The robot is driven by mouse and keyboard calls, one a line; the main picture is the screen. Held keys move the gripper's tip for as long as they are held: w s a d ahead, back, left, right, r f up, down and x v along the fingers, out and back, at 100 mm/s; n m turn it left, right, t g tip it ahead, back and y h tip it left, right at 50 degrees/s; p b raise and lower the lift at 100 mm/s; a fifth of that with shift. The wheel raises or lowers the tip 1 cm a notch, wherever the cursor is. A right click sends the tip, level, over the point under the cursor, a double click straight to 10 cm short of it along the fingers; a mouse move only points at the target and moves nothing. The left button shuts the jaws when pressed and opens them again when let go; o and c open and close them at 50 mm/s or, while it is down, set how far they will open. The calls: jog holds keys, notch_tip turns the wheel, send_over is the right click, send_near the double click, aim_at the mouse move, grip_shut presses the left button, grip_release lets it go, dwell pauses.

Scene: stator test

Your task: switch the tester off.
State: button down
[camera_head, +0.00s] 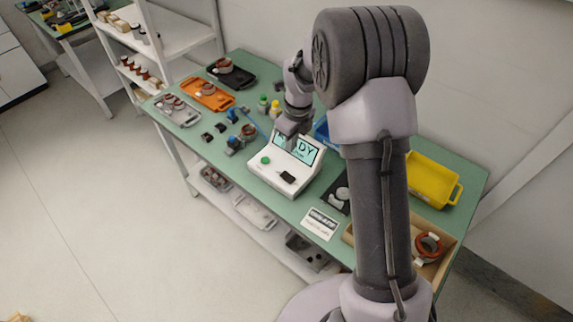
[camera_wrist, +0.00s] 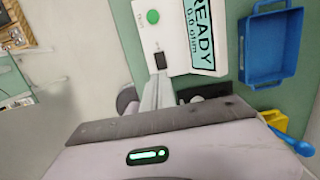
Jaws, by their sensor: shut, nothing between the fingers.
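The tester (camera_head: 270,176) is a white box on the green bench, with a lit cyan screen (camera_head: 306,150) partly hidden by my arm. In the wrist view the screen (camera_wrist: 203,32) reads "READY" and "0.0 ohm". A round green button (camera_head: 265,160) and a black rocker switch (camera_head: 287,177) sit on its front panel. The button (camera_wrist: 152,16) and the switch (camera_wrist: 160,60) also show in the wrist view. My gripper (camera_wrist: 159,78) is shut and empty, its tip close to the switch in that view; contact cannot be told. In the head view my gripper (camera_head: 288,138) appears over the screen.
A blue bin (camera_wrist: 270,48) stands beside the tester, and a yellow bin (camera_head: 432,178) is farther right. Orange (camera_head: 208,95) and black (camera_head: 236,78) trays lie at the left. A label card (camera_head: 320,223) and a wooden box (camera_head: 446,251) lie to the right.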

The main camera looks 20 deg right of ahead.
aim_at(286, 174)
jog(key=f+b, duration=0.1)
jog(key=f, duration=0.3)
jog(key=w+f+b, duration=0.1)
jog(key=f, duration=0.4)
jog(key=a+f+b, duration=0.1)
jog(key=f, duration=0.4)
jog(key=shift+w, duration=0.25)
